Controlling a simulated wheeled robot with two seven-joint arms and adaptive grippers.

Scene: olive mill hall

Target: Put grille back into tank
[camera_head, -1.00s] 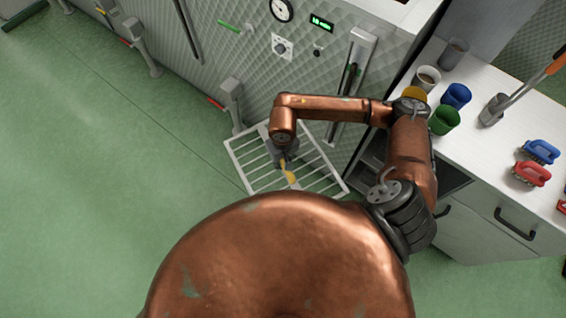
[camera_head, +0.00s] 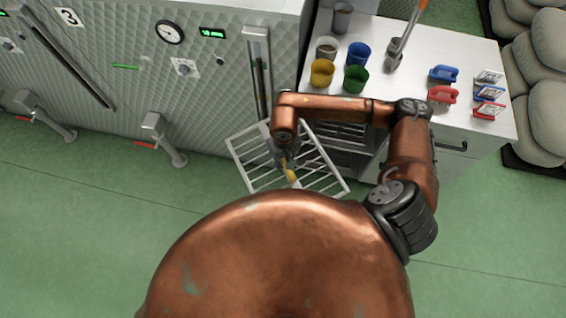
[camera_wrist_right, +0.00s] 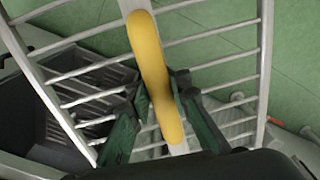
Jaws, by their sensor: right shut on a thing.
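The grille (camera_head: 238,166) is a pale metal frame with several parallel bars. It is held out in front of the panelled tank (camera_head: 110,70), whose front bears a gauge and a number 3. My right gripper (camera_head: 287,166) is shut on the grille's yellow handle (camera_head: 291,177). In the right wrist view, the fingers (camera_wrist_right: 160,100) sit on both sides of the yellow handle (camera_wrist_right: 148,55), with the grille's bars and side rail (camera_wrist_right: 263,60) around it. The tank's opening is not in view. My left gripper is not in view.
A white counter (camera_head: 440,45) at the right holds a yellow cup (camera_head: 322,72), a blue cup (camera_head: 359,54), a green cup (camera_head: 355,79) and brushes. Valves (camera_head: 163,138) jut from the tank's front. Sacks (camera_head: 548,115) lie far right. Green floor (camera_head: 75,220) is clear at left.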

